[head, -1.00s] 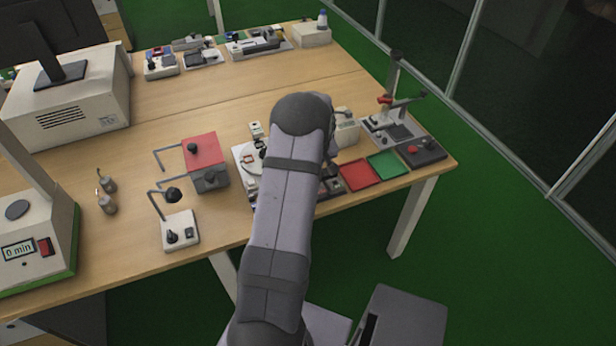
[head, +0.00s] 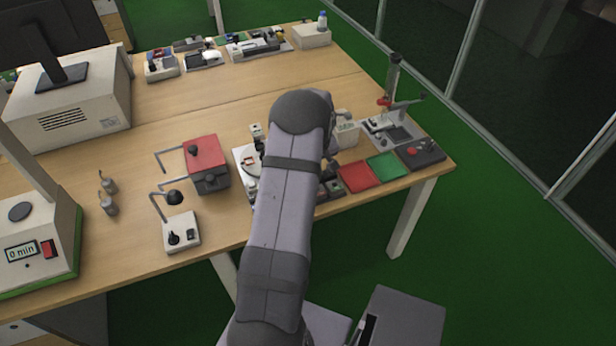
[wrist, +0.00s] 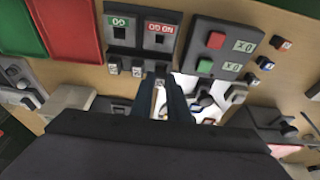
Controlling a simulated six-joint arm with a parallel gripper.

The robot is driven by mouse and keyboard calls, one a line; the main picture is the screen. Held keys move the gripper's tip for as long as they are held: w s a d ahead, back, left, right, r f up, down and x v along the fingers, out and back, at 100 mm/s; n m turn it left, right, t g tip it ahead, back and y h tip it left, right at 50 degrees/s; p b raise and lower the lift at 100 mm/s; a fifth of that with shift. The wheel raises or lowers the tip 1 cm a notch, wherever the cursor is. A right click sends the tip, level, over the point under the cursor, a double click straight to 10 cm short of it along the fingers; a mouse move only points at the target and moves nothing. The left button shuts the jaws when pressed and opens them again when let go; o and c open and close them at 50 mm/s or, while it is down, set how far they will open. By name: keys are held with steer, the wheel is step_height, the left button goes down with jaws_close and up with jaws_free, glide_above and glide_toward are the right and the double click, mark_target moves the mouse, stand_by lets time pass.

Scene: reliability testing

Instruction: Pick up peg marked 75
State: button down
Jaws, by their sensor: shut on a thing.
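In the wrist view, my gripper (wrist: 160,92) points down at the bench with its two dark fingers close together. A small pale peg (wrist: 160,98) shows between the fingers, and they are shut on it. Its marking is too small and blurred to read, so I cannot tell whether it is the 75. In the head view, my arm hides the gripper and the pegs.
Dark blocks with a green label (wrist: 119,25) and a red label (wrist: 159,33) stand just beyond the fingers. A grey button box (wrist: 225,48) is to the right. Red (head: 358,177) and green (head: 387,166) trays lie at the bench's right. A red-topped box (head: 206,152) stands left.

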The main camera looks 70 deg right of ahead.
steer(key=shift+r+p, duration=0.75)
steer(key=shift+r, duration=0.7)
